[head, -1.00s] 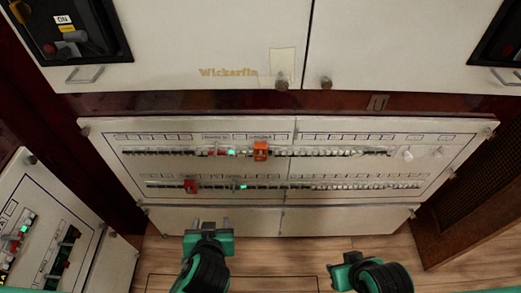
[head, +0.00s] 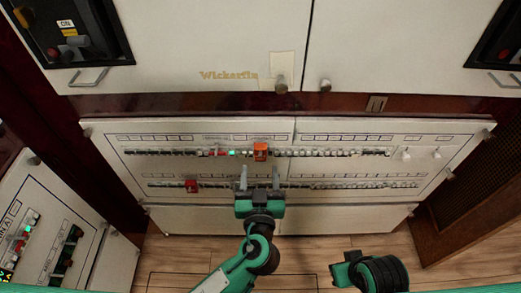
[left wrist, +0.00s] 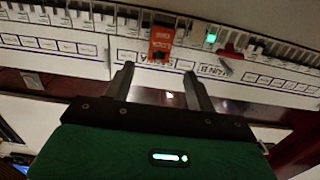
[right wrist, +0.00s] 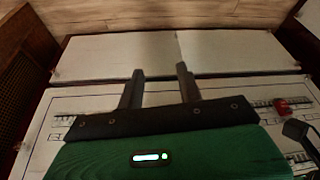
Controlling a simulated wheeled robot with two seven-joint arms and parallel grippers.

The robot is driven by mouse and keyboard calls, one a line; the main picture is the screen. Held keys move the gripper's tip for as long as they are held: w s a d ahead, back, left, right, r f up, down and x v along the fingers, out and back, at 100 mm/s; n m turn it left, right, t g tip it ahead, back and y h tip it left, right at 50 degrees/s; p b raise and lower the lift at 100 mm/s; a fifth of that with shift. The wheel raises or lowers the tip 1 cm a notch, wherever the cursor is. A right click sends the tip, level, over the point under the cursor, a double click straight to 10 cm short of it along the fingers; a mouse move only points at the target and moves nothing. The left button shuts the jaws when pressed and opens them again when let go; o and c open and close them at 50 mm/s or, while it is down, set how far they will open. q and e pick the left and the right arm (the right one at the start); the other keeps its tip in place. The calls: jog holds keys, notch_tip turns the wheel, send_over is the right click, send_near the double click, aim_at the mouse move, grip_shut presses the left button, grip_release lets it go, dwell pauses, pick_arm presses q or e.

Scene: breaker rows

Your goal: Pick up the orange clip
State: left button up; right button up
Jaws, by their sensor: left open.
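The orange clip (head: 260,152) sits on the upper breaker row of the white panel, near the middle. In the left wrist view the orange clip (left wrist: 161,42) is ahead of and between the fingertips, apart from them. My left gripper (head: 257,180) is open and empty in front of the panel, just below the clip in the head view. Its two fingers also show in the left wrist view (left wrist: 157,72). My right gripper (head: 343,270) is low at the right, away from the clip. In the right wrist view its fingers (right wrist: 160,72) stand apart with nothing between them.
A red clip (head: 191,186) is on the lower row at left. A red piece and a green light (head: 233,153) are left of the orange clip. Cabinet doors with knobs (head: 281,86) are above. A side panel (head: 45,235) stands at left.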

aim_at(260, 152)
pick_arm(q)
jog(key=shift+w+d+p, duration=0.1)
jog(key=shift+w+p, duration=0.4)
jog(key=shift+w, duration=3.1)
pick_arm(e)
notch_tip(260, 152, down, 3)
jog(key=shift+w+a+r, duration=0.1)
jog(key=shift+a, duration=0.05)
pick_arm(q)
jog(key=shift+c, duration=1.2)
jog(key=c, duration=0.8)
pick_arm(e)
jog(key=shift+w+r, duration=0.1)
